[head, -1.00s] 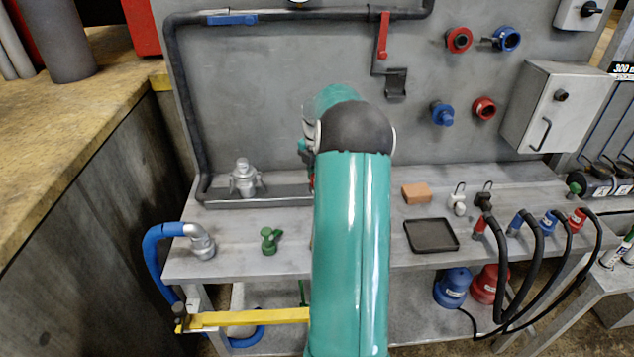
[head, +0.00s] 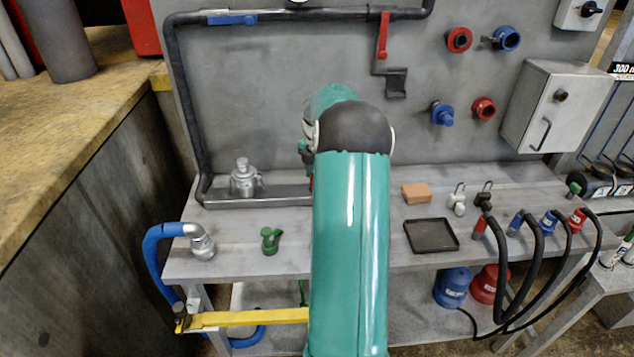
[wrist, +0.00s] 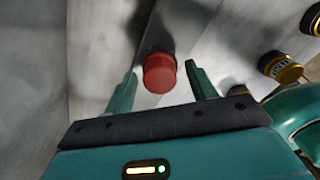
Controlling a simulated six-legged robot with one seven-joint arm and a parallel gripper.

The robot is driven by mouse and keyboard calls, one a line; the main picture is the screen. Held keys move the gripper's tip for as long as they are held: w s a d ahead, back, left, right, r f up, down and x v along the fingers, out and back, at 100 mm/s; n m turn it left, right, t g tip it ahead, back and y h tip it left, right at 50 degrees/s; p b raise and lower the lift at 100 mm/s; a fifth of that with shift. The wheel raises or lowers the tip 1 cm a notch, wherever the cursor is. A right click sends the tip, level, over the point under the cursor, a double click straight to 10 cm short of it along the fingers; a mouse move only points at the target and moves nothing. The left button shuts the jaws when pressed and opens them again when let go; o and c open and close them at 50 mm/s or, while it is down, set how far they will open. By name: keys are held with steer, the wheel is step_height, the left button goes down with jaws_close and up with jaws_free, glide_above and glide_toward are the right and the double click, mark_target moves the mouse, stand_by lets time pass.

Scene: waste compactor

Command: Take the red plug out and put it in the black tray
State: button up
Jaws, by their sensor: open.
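The red plug (wrist: 159,72) shows in the wrist view as a short red cylinder with its round end towards the camera. It sits against a grey metal surface. My gripper (wrist: 161,80) is open, with one teal finger on each side of the plug. I see gaps between the fingers and the plug and cannot tell how deep they reach along it. In the head view my arm hides the plug and most of the gripper. The black tray (head: 447,248) lies flat and empty on the bench, right of my arm.
An orange block (head: 416,193) lies behind the tray, and padlocks (head: 459,199) stand to its right. Black hoses (head: 498,255) hang over the bench front at right. A green fitting (head: 269,241) stands left of my arm. Yellow-banded cylinders (wrist: 280,67) show right in the wrist view.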

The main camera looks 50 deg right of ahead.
steer(key=m, duration=0.4)
steer(key=shift+m, duration=0.3)
steer(key=m, duration=1.5)
steer(key=c, duration=1.1)
steer(key=n, duration=0.5)
steer(key=n, duration=0.4)
steer(key=shift+n, duration=0.4)
